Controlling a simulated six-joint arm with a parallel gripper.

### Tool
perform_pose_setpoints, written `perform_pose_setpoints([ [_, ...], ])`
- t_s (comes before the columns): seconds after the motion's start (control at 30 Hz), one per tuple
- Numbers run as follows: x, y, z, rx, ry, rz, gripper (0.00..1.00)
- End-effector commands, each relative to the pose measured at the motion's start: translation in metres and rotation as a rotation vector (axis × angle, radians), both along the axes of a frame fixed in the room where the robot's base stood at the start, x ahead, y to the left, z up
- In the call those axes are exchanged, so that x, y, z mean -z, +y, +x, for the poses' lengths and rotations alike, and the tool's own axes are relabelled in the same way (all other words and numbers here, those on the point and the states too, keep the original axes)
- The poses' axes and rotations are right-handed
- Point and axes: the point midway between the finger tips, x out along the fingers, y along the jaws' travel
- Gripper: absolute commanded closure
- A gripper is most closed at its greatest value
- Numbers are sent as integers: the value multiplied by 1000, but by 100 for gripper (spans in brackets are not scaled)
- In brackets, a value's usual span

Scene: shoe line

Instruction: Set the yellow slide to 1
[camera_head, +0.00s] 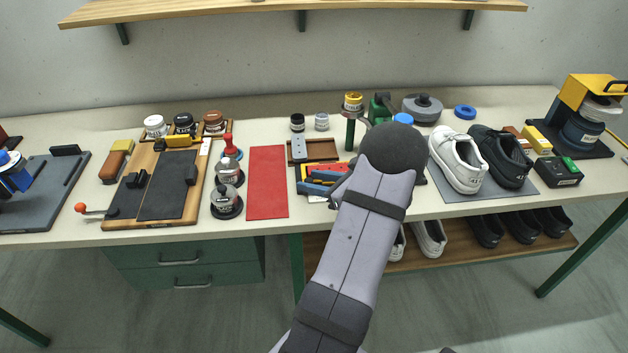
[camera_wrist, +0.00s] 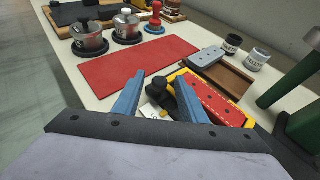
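A yellow-framed piece (camera_wrist: 240,119) with a red dotted face lies on the table in the wrist view; I take it for the yellow slide. A black knob (camera_wrist: 160,92) stands at its left end, with a small white label (camera_wrist: 150,112) partly showing beside it. My gripper (camera_wrist: 159,78) is open, with its blue fingers on either side of the knob and gaps visible; contact cannot be told. In the head view the yellow piece (camera_head: 304,170) is mostly covered by my gripper (camera_head: 313,182) and arm. No scale numbers or slide setting can be read.
A red mat (camera_head: 267,182) lies left of the slide. A brown tray (camera_head: 322,150) with a grey block (camera_head: 299,149) is just behind. A green post (camera_head: 350,133) stands to the right rear. White shoes (camera_head: 458,160) and black shoes are on the right.

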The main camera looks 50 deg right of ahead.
Motion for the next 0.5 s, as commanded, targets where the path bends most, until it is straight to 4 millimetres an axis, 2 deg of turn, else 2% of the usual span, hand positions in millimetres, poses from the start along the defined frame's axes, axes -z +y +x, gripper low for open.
perform_pose_setpoints([
  [0.07,0,0,0,0,0,0,62],
  [0.1,0,0,0,0,0,0,67],
  [0.23,0,0,0,0,0,0,98],
  [0.27,0,0,0,0,0,0,100],
  [0.5,0,-7,-6,1,-2,-3,100],
])
